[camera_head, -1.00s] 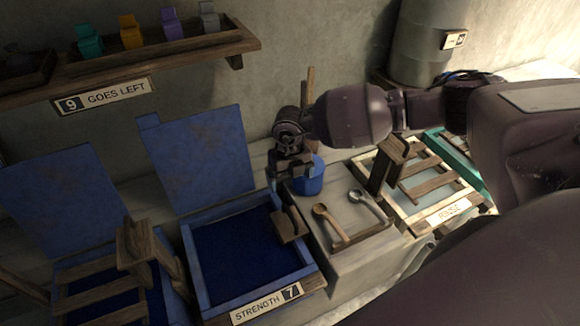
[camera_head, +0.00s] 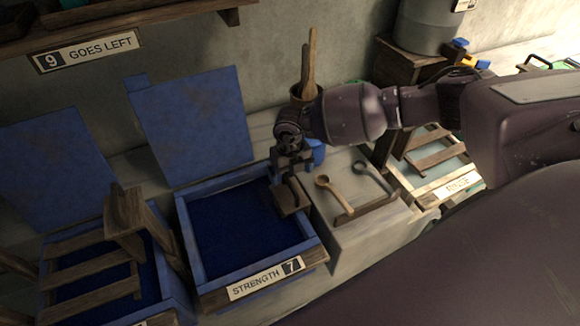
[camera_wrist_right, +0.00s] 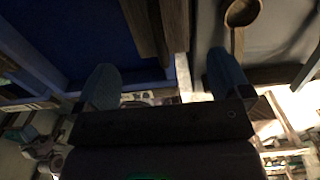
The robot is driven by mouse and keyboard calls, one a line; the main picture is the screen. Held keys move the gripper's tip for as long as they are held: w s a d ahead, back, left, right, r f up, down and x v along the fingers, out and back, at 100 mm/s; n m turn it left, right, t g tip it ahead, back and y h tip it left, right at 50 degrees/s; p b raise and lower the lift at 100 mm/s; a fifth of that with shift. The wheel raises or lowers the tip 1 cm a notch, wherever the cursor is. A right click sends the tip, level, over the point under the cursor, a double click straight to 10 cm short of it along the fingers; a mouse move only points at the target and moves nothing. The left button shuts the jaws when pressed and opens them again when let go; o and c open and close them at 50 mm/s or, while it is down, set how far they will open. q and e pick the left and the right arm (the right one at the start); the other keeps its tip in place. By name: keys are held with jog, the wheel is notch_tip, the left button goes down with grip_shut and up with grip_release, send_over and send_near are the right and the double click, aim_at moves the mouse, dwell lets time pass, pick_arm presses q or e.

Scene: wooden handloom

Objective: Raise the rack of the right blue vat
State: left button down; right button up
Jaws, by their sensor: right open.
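The right blue vat (camera_head: 185,235) has dark blue liquid inside, its blue lid standing open behind it, and a "STRENGTH 7" label on its front. Only the wooden handle (camera_head: 291,199) of its rack shows, at the right rim; the slats are hidden, and no slats show above the liquid. My right gripper (camera_head: 288,180) is just above and behind this handle, pointing down. In the right wrist view my open fingers (camera_wrist_right: 163,82) stand apart on either side of the wooden handle piece (camera_wrist_right: 158,30), with nothing gripped. My left gripper is not in view.
Left of it, another blue vat shows a slatted wooden rack (camera_head: 95,278) with an upright handle (camera_head: 127,220). To the right, a stone block carries a wooden spoon (camera_head: 333,192) and a grey spoon (camera_head: 372,178).

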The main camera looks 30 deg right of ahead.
aim_at(290, 184)
notch_tip(290, 184, down, 6)
jog(key=shift+r+b, duration=0.2)
jog(key=shift+b, duration=0.95)
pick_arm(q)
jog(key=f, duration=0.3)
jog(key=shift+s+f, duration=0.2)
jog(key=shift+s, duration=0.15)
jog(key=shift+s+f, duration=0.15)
pick_arm(e)
jog(key=shift+f, duration=0.35)
